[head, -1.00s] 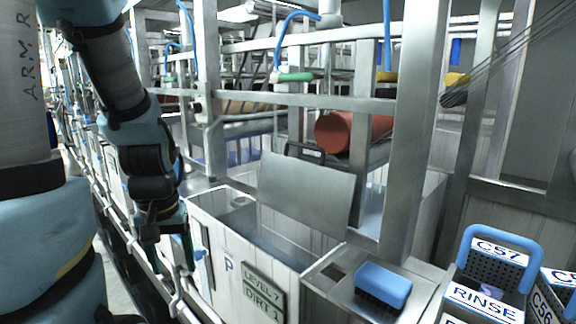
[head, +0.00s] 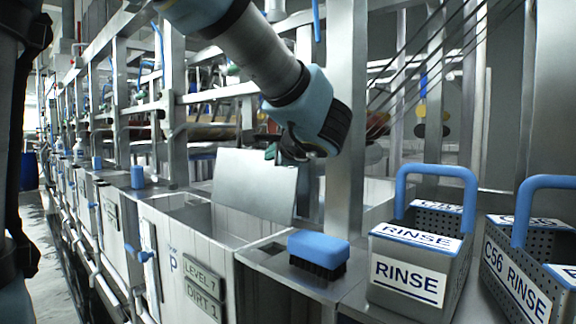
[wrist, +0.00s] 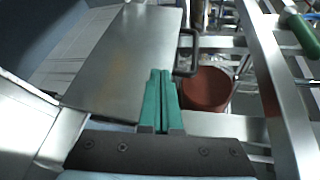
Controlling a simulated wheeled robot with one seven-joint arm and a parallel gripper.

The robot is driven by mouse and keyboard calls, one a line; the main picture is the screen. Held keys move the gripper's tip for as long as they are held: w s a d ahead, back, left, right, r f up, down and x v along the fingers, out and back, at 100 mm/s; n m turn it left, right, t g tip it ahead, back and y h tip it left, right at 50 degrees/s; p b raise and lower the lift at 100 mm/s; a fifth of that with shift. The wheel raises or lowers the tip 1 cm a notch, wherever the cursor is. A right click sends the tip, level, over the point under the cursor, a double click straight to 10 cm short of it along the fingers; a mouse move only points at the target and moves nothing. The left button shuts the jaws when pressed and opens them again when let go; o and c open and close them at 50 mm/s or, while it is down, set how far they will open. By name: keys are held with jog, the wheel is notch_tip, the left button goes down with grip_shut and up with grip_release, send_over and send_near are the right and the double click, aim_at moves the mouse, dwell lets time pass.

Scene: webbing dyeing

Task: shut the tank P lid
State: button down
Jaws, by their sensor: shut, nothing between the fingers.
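Tank P (head: 215,240) is a light metal tank marked with a blue "P" and the plates "LEVEL 7" and "DIRT 1". Its grey sheet lid (head: 250,185) stands up, tilted, at the back of the opening. The opening shows in front of it. The lid also fills the upper left of the wrist view (wrist: 125,60), with its dark bar handle (wrist: 188,52) at the edge. My gripper (head: 272,152) is at the lid's top edge. Its green fingers (wrist: 159,75) are shut and empty, beside the handle. Whether they touch the lid I cannot tell.
A blue brush (head: 318,255) lies on the ledge right of the tank. Perforated RINSE baskets (head: 415,270) stand further right. Metal posts (head: 345,120) and rails rise behind the lid. A red roll (wrist: 207,90) is near the fingers in the wrist view.

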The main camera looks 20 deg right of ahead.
jog(key=s+d+r+m+t+h, duration=0.1)
jog(key=s+d+r, duration=0.1)
jog(key=d, duration=0.2)
jog(key=w+d+p, duration=0.1)
jog(key=w+p, duration=0.1)
jog(key=w, duration=0.7)
jog(key=shift+w+t, duration=0.3)
jog(key=shift+f+b, duration=0.15)
jog(key=shift+b, duration=0.2)
